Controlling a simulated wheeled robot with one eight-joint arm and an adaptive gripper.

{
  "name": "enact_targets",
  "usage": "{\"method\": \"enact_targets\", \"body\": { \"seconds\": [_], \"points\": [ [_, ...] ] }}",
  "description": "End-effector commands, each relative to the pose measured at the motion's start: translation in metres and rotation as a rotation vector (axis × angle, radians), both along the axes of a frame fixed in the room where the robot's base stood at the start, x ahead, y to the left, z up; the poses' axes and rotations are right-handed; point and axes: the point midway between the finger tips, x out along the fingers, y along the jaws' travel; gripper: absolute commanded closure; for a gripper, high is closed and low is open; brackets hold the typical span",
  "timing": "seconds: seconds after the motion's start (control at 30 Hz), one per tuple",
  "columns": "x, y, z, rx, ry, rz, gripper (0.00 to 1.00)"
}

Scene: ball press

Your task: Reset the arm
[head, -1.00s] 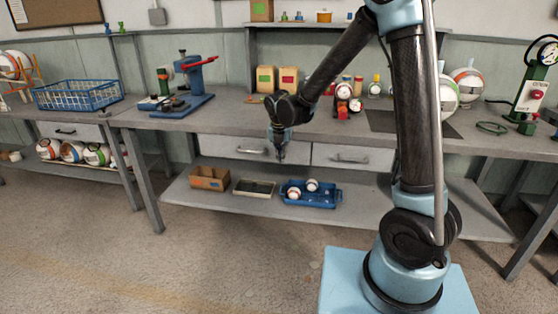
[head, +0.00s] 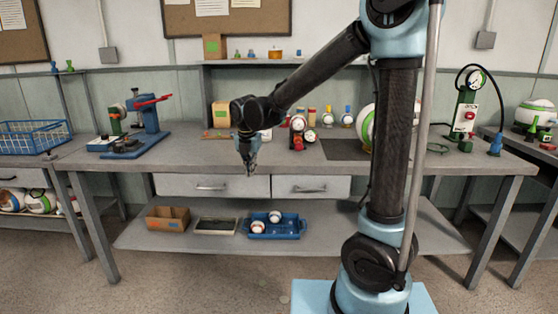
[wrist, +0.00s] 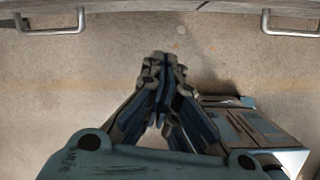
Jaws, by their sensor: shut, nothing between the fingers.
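My gripper (head: 250,172) hangs from the end of my raised arm, fingers pointing down. It is in the air in front of the workbench (head: 330,163) and its grey drawers, roughly level with the left drawer (head: 215,187) in the head view. In the wrist view the fingertips (wrist: 163,58) are together with nothing between them. Below them is bare concrete floor.
The blue press (head: 145,125) stands at the bench's left. A blue tray with balls (head: 290,232), a cardboard box (head: 167,218) and a shallow tray (head: 215,227) sit on the lower shelf. A gauge pump (head: 465,110) stands at the right. The front floor is clear.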

Motion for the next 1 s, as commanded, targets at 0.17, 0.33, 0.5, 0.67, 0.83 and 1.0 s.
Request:
{"method": "enact_targets", "body": {
  "seconds": [0.17, 0.33, 0.5, 0.67, 0.83, 1.0],
  "points": [
    [-0.007, -0.072, 0.014, 0.069, 0.010, -0.336, 1.00],
    [-0.023, -0.132, 0.021, 0.139, 0.019, -0.661, 1.00],
    [-0.045, -0.187, 0.023, 0.207, 0.024, -0.983, 1.00],
    [-0.070, -0.233, 0.019, 0.271, 0.027, -1.289, 1.00],
    [-0.102, -0.274, 0.010, 0.340, 0.029, -1.613, 1.00],
    [-0.135, -0.309, -0.003, 0.409, 0.026, -1.937, 1.00]
  ]
}}
